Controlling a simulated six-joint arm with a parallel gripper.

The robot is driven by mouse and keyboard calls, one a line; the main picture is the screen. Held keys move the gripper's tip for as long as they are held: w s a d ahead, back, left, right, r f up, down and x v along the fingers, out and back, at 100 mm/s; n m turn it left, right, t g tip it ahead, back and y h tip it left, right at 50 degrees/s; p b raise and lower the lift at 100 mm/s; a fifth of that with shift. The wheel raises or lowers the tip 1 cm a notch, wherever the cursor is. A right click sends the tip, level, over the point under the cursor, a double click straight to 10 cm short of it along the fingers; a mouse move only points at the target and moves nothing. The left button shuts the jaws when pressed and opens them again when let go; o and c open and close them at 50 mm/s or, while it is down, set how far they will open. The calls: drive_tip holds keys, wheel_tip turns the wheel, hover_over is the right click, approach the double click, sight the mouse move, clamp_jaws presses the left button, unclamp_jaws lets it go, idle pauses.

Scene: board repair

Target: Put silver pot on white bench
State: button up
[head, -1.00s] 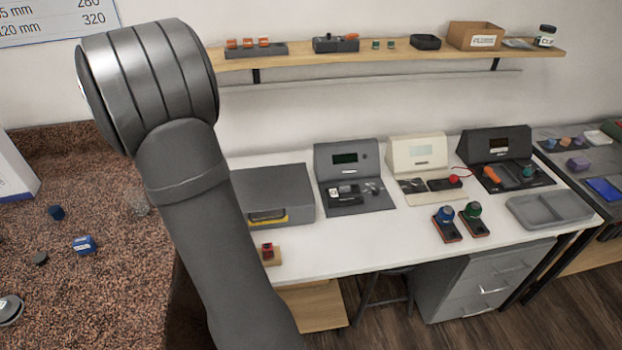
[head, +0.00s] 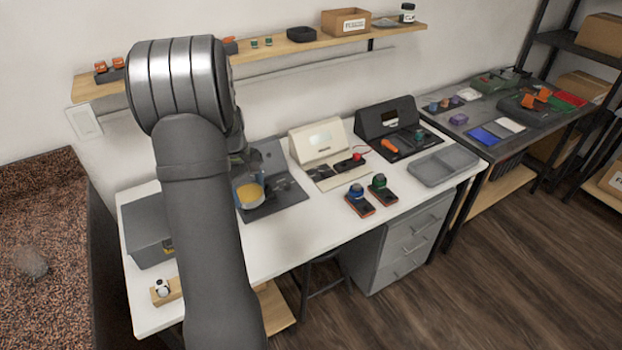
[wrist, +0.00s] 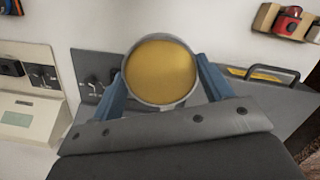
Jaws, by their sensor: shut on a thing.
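The silver pot (wrist: 190,96) is a round vessel with a thin grey rim and a yellow-orange inside. It sits between the two blue fingers of my gripper (wrist: 163,82), which is shut on it. In the head view the pot (head: 250,194) shows just right of my forearm, in front of the grey instrument. My arm hides part of it and most of the gripper. The white bench (head: 290,238) runs below the pot. The pot appears to be above the bench; I cannot tell the height of the gap.
A grey case (head: 140,238) and a small wooden block (head: 172,292) are at the bench's left end. A cream instrument (head: 318,150), a black instrument (head: 385,118) and a grey tray (head: 442,166) stand further right. The bench's front middle strip is clear.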

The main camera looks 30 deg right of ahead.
drive_tip(key=s+d+f+m, duration=0.2)
drive_tip(key=s+d, duration=0.5)
drive_tip(key=d, duration=0.4)
drive_tip(key=s+d+f+m, duration=0.25)
drive_tip(key=s+d, duration=0.35)
drive_tip(key=d, duration=0.5)
hover_over(311, 217)
drive_tip(key=shift+y, duration=0.4)
drive_tip(key=f, duration=0.6)
drive_tip(key=shift+w, duration=0.35)
drive_tip(key=shift+f, duration=2)
drive_tip(key=shift+f, duration=0.1)
drive_tip(key=o, duration=1.1)
wheel_tip(311, 217, up, 12)
drive_tip(key=w, duration=0.1)
drive_tip(key=shift+w, duration=0.4)
